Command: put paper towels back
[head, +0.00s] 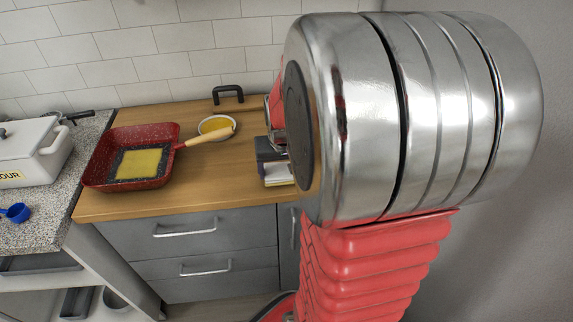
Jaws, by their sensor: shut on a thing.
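My gripper (270,149) is at the back right of the wooden counter, mostly hidden behind my own arm. It is shut on a small white and yellowish layered thing (279,176), which looks like folded paper towels. Only the left part of this thing shows, just below the gripper. I cannot tell whether it touches the counter.
A red square pan (166,134) with a yellow square food lies on the wooden counter (205,186), its wooden handle pointing right. A small bowl (216,122) of yellow stuff stands behind the handle. A white flour container (50,160) and blue scoop (16,212) are left. The counter's front middle is clear.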

